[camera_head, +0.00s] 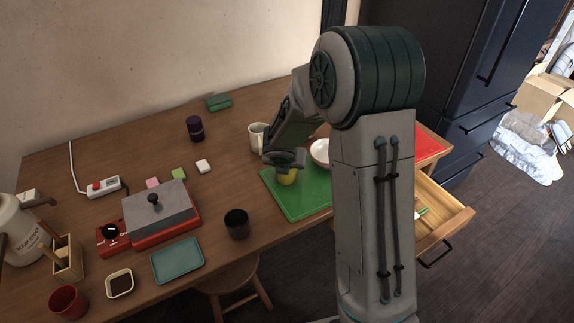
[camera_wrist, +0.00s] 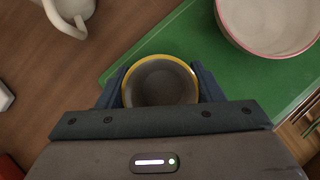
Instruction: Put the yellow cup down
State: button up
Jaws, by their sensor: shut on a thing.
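The yellow cup (camera_head: 287,178) is at the left part of the green mat (camera_head: 314,205) on the wooden table. In the wrist view the cup (camera_wrist: 160,63) shows a yellow rim and a grey inside, seen from above, and looks empty. My gripper (camera_head: 286,166) is over the mat and shut on the cup, with one finger on each side of it in the wrist view (camera_wrist: 160,88). I cannot tell whether the cup's base touches the mat.
A white bowl with a pink rim (camera_wrist: 268,22) is on the mat to the right of the cup. A white mug (camera_head: 256,138) stands left of the mat. A dark cup (camera_head: 237,224) stands near the front edge. An open drawer (camera_head: 440,213) is at the right.

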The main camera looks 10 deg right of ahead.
jog(key=shift+f, duration=0.1)
jog(key=o, duration=1)
jog(key=shift+o, duration=0.2)
